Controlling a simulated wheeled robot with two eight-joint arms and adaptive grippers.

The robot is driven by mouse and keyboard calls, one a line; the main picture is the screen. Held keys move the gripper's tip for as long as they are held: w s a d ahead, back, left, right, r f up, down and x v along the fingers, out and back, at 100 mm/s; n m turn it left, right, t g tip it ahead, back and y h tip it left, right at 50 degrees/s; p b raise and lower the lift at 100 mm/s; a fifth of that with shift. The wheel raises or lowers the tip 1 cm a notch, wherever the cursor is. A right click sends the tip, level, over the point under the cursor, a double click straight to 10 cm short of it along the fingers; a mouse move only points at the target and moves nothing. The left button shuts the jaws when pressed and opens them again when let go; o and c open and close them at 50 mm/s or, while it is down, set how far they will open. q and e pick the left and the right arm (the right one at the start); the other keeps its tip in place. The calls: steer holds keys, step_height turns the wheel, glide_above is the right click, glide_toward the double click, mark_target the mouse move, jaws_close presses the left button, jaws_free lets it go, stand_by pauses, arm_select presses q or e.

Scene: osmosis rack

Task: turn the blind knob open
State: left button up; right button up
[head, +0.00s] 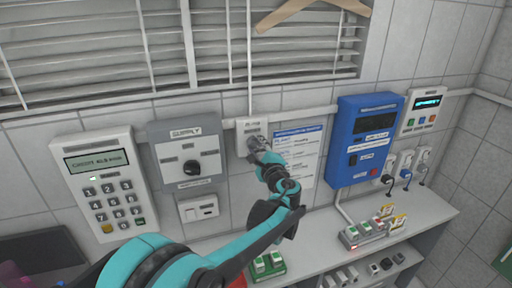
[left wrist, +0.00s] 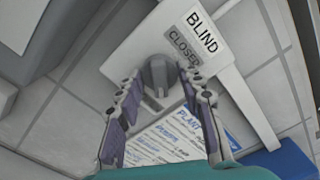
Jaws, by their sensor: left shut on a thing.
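The blind control (head: 251,125) is a small pale plate on the wall below the window blind. In the left wrist view its label (left wrist: 201,30) reads BLIND, with a grey CLOSED tag (left wrist: 184,47) beside it. The grey round blind knob (left wrist: 159,70) sits between the fingertips of my left gripper (left wrist: 160,80). In the head view my left gripper (head: 257,147) is at this plate and hides most of the knob. It is shut on the knob, one finger at each side. My right gripper is not in view.
A supply panel (head: 186,151) with a black knob and a keypad unit (head: 101,180) are on the wall to the left. A blue box (head: 364,141) and a poster (head: 305,150) are to the right. A shelf (head: 335,245) with small items runs below. A hanger (head: 312,12) hangs above.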

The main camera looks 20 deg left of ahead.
arm_select(q)
steer(key=shift+m, duration=0.9)
steer(key=o, duration=1.1)
steer(key=shift+o, duration=0.2)
steer(key=shift+s, duration=0.1)
steer(key=v, duration=1.2)
steer(key=shift+f, duration=0.1)
